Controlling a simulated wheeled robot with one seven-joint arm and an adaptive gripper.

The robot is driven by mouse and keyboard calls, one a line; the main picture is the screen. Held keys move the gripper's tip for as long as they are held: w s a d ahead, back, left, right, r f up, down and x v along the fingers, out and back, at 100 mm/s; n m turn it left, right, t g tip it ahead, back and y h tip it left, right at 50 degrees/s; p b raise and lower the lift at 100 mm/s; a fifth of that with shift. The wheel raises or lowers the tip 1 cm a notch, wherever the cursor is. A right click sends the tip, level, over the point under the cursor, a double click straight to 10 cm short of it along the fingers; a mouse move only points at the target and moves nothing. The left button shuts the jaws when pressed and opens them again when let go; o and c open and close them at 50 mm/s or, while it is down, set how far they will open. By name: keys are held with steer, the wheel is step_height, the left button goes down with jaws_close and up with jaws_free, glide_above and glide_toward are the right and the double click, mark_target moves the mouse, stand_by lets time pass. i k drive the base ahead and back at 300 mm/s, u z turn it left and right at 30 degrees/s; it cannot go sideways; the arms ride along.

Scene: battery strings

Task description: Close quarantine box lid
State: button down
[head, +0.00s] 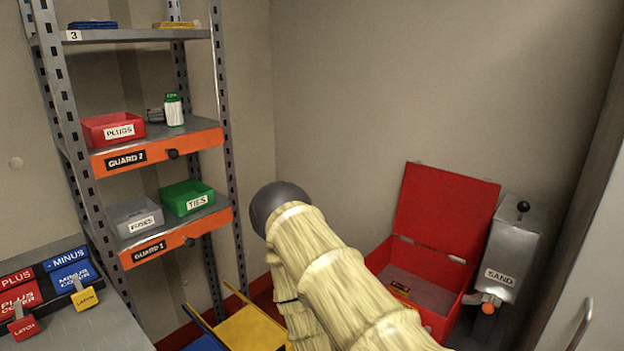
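A red box (445,327), which I take to be the quarantine box, stands on the floor at the right against the back wall. Its red lid (446,212) is open and stands up, leaning back a little towards the wall. A small item with a yellow and red face (400,289) lies inside at the left on the grey bottom. My arm, in a pale yellow sleeve with a dark rounded joint, crosses the lower middle and hides the box's front left part. My gripper is not visible.
A grey sand bin (511,245) stands close to the box's right side. A shelf rack (222,95) with orange guards and trays stands at the left. A bench (112,329) with latched covers is at the lower left. Blue and yellow pieces (249,330) are low beside my arm.

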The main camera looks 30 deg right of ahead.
mark_target(450, 213)
steer(key=u, duration=0.65)
steer(key=k, duration=0.8)
steer(key=z, duration=1.4)
steer(key=i, duration=0.45)
